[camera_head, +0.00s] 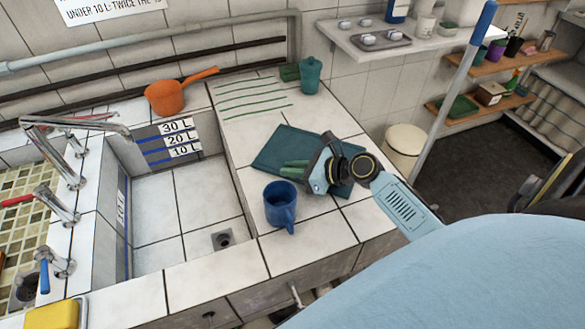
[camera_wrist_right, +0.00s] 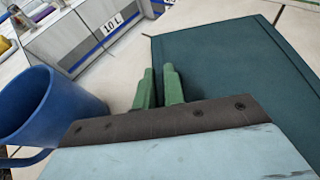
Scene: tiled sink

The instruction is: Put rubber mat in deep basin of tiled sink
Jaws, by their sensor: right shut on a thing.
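The rubber mat (camera_head: 275,147) is a flat dark teal sheet on the white tiled counter, to the right of the deep basin. In the right wrist view the mat (camera_wrist_right: 235,65) fills the right side. My right gripper (camera_head: 285,170) is over the mat's near edge. Its green fingers (camera_wrist_right: 158,78) are close together, shut on that edge; the exact contact is partly hidden. The deep basin (camera_head: 180,210) of the tiled sink is empty, with a drain at its bottom and level marks on its back wall. My left gripper is not in view.
A blue mug (camera_head: 280,205) stands on the counter between the basin and my right gripper, close to the fingers in the wrist view (camera_wrist_right: 40,105). An orange dipper (camera_head: 168,95) sits behind the basin. Taps (camera_head: 60,150) line the left.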

